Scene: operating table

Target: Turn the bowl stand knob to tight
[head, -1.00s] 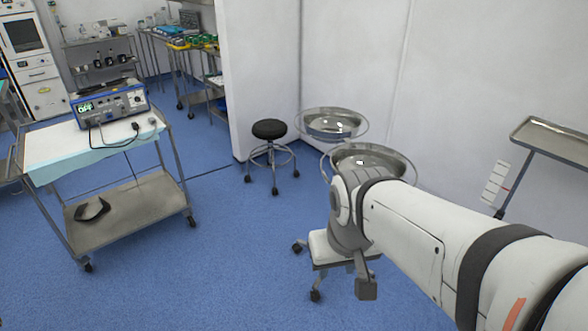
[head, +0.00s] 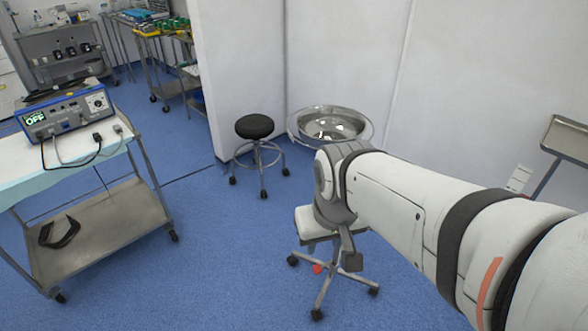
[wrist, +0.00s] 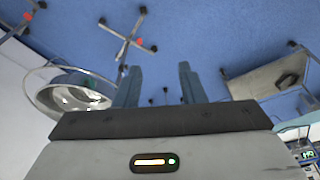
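The bowl stand shows in the head view as a shiny metal bowl (head: 332,124) in a ring near the wall, partly behind my arm. A wheeled base (head: 325,290) with a small red part (head: 317,268) shows below my arm. In the wrist view a bowl (wrist: 78,97) in its ring is left of my fingers, and a wheeled base (wrist: 122,38) with a red spot lies beyond them. I cannot make out the knob or its setting. My gripper (wrist: 158,80) is open, its two fingers apart with only floor between them. It is apart from the bowl.
A black round stool (head: 254,127) stands left of the bowl. A trolley (head: 105,235) with a blue device (head: 68,112) reading OFF is at left. A metal tray table (head: 566,138) is at the right wall. Blue floor between trolley and base is clear.

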